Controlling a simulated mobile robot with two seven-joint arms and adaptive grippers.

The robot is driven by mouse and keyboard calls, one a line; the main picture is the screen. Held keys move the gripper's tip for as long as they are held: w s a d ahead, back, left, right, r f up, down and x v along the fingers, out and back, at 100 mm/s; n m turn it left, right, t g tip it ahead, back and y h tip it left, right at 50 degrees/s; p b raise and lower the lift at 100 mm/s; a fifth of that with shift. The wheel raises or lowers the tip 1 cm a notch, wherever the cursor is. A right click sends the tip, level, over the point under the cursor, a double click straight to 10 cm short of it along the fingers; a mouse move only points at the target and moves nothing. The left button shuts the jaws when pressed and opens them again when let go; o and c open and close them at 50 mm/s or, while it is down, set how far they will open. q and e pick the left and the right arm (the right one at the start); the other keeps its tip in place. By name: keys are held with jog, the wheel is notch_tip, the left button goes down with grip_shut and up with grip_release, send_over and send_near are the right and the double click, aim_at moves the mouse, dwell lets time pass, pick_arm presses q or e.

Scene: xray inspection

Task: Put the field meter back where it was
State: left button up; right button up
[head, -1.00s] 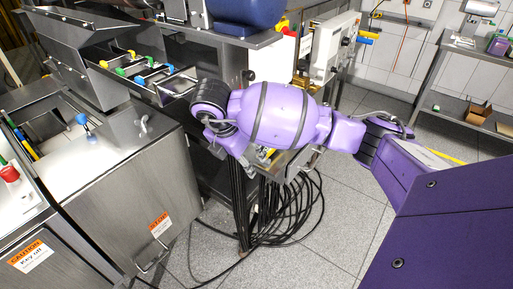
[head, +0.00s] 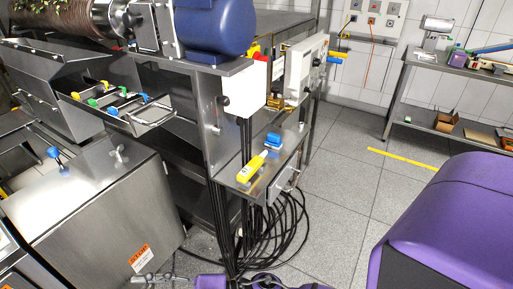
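A yellow handheld device with a pale end (head: 251,168), which looks like the field meter, lies on the small metal shelf (head: 236,182) below the grey control box. No gripper touches it. My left gripper is not in view.
A blue object (head: 273,140) sits behind the yellow device on the shelf. Black cables (head: 270,235) hang and coil below. A steel cabinet (head: 100,215) stands at left. A wall-side bench (head: 450,125) is at back right, with open floor before it.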

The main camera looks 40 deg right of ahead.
jog(key=s+d+f+m+t+h, duration=0.2)
jog(key=d+f+m+h, duration=0.5)
jog(key=d+f, duration=0.15)
jog(key=s+d+f+m+t+h, duration=0.2)
jog(key=s+d+f+m+h, duration=0.1)
jog(key=d+f+m+h, duration=0.5)
jog(key=s+d+f+g+h, duration=0.1)
jog(key=s+d+f+g, duration=0.2)
jog(key=s+f, duration=0.2)
jog(key=s+d+f+m+g+h, duration=0.1)
jog(key=s+d+f+g, duration=0.2)
jog(key=s, duration=0.7)
notch_tip(320, 180, down, 2)
jog(key=shift+s+f+m, duration=0.25)
jog(key=shift+s+m, duration=0.05)
